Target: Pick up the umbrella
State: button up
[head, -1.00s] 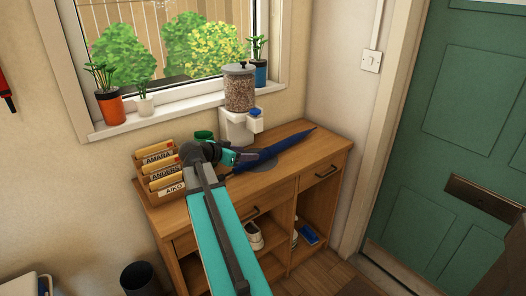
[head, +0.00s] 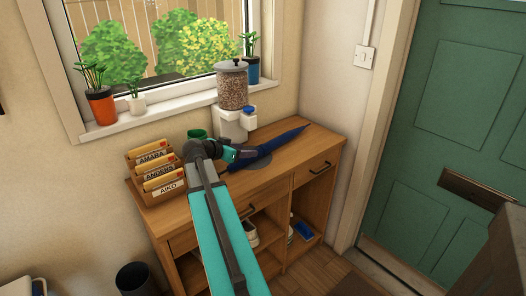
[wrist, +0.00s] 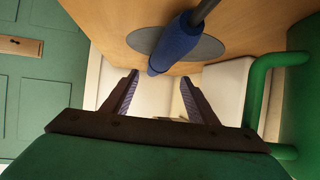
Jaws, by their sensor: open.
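The closed blue umbrella (head: 283,141) lies on top of the wooden cabinet, its pointed end toward the back right. My gripper (head: 236,154) is over the cabinet top at the umbrella's left part in the head view, and its fingertips are hard to make out there. In the wrist view my gripper (wrist: 158,77) is open, with nothing between the two fingers. There the blue umbrella (wrist: 176,45), with a grey shaft running off the top, is just beyond the fingertips. My gripper and arm hide part of the umbrella in the head view.
A letter rack (head: 157,172) stands left of my gripper. A green mug (head: 196,134) is behind my arm, and a dispenser (head: 233,90) stands behind the umbrella. The right part of the cabinet top (head: 315,155) is clear. A green door (head: 440,120) is at the right.

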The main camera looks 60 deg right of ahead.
aim_at(259, 149)
jog(key=shift+x, duration=2.1)
jog(key=shift+p+x, duration=0.4)
jog(key=shift+x, duration=2.35)
